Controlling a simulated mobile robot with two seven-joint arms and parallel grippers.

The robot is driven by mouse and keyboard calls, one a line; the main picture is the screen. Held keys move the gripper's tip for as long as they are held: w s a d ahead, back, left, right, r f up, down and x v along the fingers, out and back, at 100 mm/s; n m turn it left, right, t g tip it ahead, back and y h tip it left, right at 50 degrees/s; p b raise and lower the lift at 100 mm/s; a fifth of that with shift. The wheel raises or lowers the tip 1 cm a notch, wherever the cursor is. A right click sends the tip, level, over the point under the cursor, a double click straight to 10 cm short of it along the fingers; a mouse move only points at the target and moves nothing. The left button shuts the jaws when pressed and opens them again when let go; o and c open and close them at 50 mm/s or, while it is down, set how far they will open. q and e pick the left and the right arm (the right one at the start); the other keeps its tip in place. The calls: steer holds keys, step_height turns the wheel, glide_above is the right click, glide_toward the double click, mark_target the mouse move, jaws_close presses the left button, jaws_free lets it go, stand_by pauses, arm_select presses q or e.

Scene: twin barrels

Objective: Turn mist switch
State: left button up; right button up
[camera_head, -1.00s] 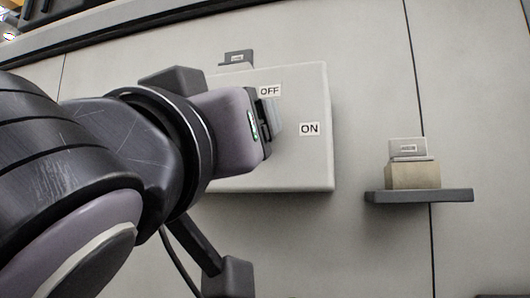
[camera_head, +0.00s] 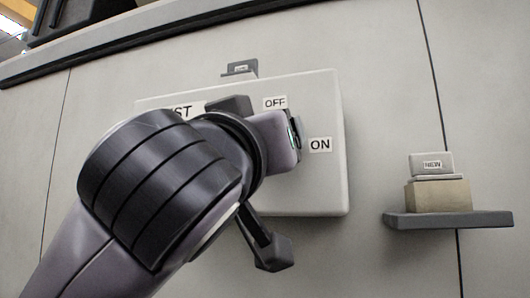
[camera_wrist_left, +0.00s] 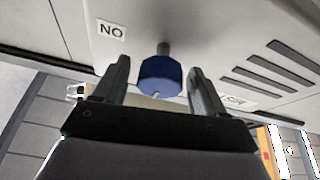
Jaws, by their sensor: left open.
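The mist switch is a blue knob (camera_wrist_left: 160,76) on a short grey stem in the left wrist view. It sticks out from a pale panel box (camera_head: 325,100), which also shows in the wrist view (camera_wrist_left: 215,45). My left gripper (camera_wrist_left: 158,68) is open, with one finger on each side of the knob and a gap on both sides. In the head view my left gripper (camera_head: 294,136) is at the panel beside the OFF label (camera_head: 275,103) and the ON label (camera_head: 320,144); it hides the knob. A partly covered label (camera_head: 182,112) reads "ST". My right gripper is not in view.
A dark shelf (camera_head: 450,220) on the wall at the right holds a tan block (camera_head: 438,195) with a grey box (camera_head: 431,164) marked NEW. Another small grey box (camera_head: 240,68) stands above the panel. The wall (camera_head: 385,100) between panel and shelf is clear.

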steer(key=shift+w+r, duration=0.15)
arm_select(q)
steer(key=c, duration=1)
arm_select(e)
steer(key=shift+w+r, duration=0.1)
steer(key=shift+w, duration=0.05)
